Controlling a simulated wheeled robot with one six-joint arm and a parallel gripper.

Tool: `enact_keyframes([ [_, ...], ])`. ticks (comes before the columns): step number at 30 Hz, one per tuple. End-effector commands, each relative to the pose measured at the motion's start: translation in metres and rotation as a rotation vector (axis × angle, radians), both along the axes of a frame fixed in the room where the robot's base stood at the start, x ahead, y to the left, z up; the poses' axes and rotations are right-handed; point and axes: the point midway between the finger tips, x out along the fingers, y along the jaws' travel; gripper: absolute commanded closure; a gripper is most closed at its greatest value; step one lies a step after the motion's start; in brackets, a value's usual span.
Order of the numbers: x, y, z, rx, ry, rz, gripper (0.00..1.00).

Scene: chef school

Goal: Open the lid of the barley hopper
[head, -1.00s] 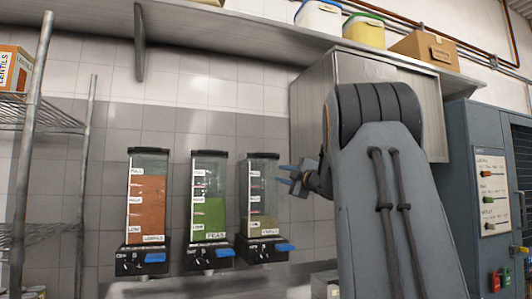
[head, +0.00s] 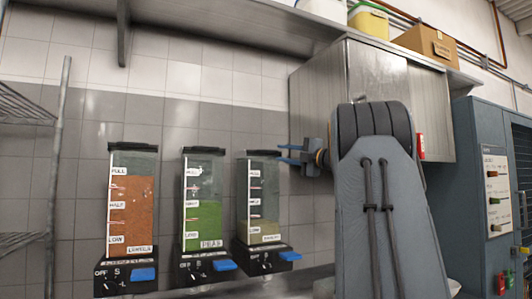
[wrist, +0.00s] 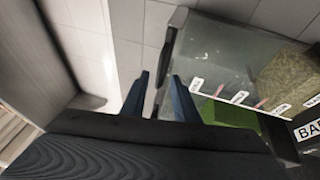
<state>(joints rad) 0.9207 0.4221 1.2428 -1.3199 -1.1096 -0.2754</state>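The barley hopper is the rightmost of three clear dispensers in the head view (head: 256,208), filled low with pale grain. Its dark lid (head: 263,153) is closed on top. My gripper (head: 287,153) is at the lid's right end, level with it, blue fingers pointing left. In the wrist view the hopper (wrist: 225,60) appears tilted, with the lid (wrist: 174,35) along its left edge. My open fingers (wrist: 158,97) stand on either side of the lid's near end. I cannot tell whether they touch it.
The peas hopper (head: 205,215) and lentils hopper (head: 131,210) stand to the left. A metal cabinet (head: 380,80) hangs above right of my gripper, under a shelf (head: 215,22). A wire rack (head: 62,130) is at far left. Tiled wall lies behind.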

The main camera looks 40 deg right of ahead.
Motion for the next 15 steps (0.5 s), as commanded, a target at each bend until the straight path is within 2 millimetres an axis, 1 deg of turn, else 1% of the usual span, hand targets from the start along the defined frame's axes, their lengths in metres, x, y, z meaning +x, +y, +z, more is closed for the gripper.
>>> enact_keyframes([
  [3,0.021,0.009,0.005,0.001,0.000,0.009,0.72],
  [9,0.051,0.016,0.011,0.001,-0.001,0.012,0.72],
  [12,0.061,0.016,0.013,0.001,-0.001,0.009,0.72],
  [15,0.068,0.016,0.013,0.002,0.000,0.008,0.72],
])
